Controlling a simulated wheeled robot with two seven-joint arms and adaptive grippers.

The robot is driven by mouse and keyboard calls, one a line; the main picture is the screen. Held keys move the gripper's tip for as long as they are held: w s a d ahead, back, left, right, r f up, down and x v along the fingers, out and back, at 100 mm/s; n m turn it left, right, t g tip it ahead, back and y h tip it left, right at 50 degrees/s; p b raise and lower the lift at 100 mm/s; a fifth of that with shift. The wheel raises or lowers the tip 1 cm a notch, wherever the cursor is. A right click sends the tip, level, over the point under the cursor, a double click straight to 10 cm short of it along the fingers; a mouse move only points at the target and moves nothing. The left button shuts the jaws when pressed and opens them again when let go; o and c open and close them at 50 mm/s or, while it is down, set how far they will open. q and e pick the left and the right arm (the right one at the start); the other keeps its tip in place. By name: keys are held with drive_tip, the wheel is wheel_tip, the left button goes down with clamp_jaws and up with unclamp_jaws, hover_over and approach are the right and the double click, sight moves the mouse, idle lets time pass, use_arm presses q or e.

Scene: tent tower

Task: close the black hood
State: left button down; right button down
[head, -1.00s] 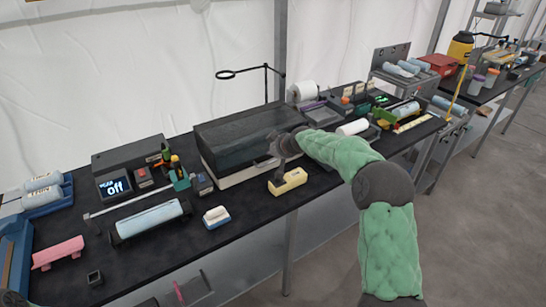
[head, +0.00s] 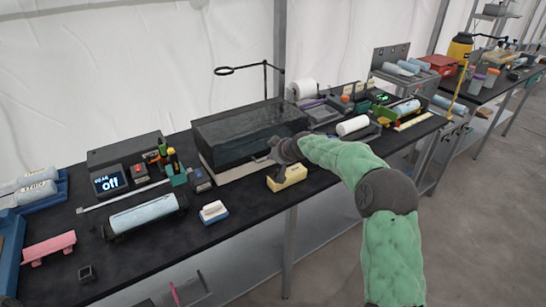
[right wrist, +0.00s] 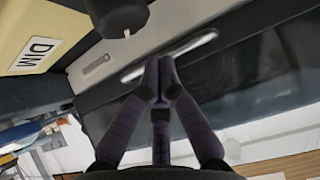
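The black hood (head: 246,127) is a wide dark box with a glossy cover on a pale base (head: 236,164), at the middle of the bench in the head view. Its dark panel (right wrist: 245,75) fills the right of the right wrist view, with a pale bar (right wrist: 195,43) along it. My right gripper (head: 275,148) is at the hood's front right. In the right wrist view its fingertips (right wrist: 160,62) are together at the bar, with nothing visible between them; I cannot tell whether they touch it. My left gripper is not in view.
A cream box (head: 287,177) marked DIM (right wrist: 38,52) stands just below my right gripper. A white paper roll (head: 352,126) lies to the right. A small blue and white block (head: 214,211) and a blue-grey roll (head: 146,214) lie left. The bench front has some bare black surface.

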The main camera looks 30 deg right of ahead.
drive_tip(key=shift+s+a+f, duration=0.15)
drive_tip(key=shift+f, duration=0.4)
drive_tip(key=shift+s+a+f, duration=0.1)
drive_tip(key=shift+a+f, duration=0.05)
drive_tip(key=shift+f, duration=0.35)
wheel_tip(320, 180, up, 6)
drive_tip(key=w+p, duration=0.1)
drive_tip(key=p, duration=0.3)
drive_tip(key=s+f+b, duration=0.1)
drive_tip(key=s, duration=0.1)
drive_tip(key=s+f+b, duration=0.1)
drive_tip(key=s, duration=0.1)
drive_tip(key=s+d+f+b, duration=0.1)
drive_tip(key=s+f, duration=0.1)
drive_tip(key=s, duration=0.1)
drive_tip(key=shift+s+d+f, duration=0.1)
drive_tip(key=shift+s+f, duration=0.2)
drive_tip(key=shift+s, duration=0.55)
